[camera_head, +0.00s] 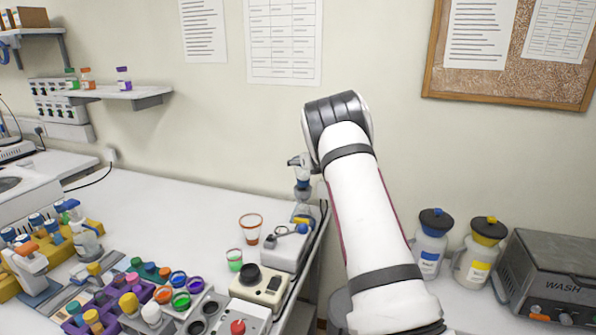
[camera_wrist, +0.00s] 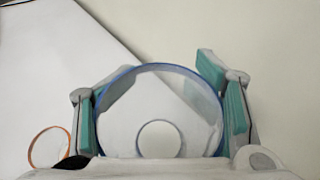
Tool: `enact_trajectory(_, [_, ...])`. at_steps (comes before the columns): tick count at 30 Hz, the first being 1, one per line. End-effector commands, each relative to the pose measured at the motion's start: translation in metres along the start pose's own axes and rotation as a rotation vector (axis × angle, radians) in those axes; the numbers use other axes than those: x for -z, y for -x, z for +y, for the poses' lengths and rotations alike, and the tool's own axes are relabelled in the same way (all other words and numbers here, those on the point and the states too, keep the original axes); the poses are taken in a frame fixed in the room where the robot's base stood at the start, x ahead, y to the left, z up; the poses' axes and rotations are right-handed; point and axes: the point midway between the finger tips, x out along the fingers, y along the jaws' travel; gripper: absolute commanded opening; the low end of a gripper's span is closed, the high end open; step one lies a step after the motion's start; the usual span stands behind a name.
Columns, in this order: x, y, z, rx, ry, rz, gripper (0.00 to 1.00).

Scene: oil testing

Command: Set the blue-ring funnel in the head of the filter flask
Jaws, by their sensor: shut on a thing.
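The blue-ring funnel (camera_wrist: 160,68) fills the middle of the wrist view, its open top and blue rim facing the camera. A pale round floor shows inside it. My gripper (camera_wrist: 167,105) is shut on it, with a teal pad at each side. In the head view my gripper (camera_head: 301,163) is at the back right of the bench, and the small funnel (camera_head: 303,184) shows below it. The filter flask (camera_head: 303,209) stands directly under, upright. I cannot tell whether the funnel's stem is inside the flask's head. The wrist view hides the flask.
Colourful racks and vials (camera_head: 120,300) crowd the front left. The bench's right edge lies close by.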

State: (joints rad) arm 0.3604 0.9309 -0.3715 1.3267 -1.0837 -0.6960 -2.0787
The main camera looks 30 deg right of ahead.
Motion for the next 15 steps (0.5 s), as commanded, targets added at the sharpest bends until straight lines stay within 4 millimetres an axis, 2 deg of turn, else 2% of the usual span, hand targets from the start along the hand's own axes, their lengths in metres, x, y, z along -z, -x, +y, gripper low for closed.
enact_trajectory(4, [0.000,-0.008,-0.003,0.001,0.001,0.002,0.29])
enact_trajectory(10, [0.028,-0.017,-0.002,0.000,-0.002,0.002,0.29])
enact_trajectory(15, [0.030,-0.019,-0.002,0.001,0.001,-0.001,0.29])
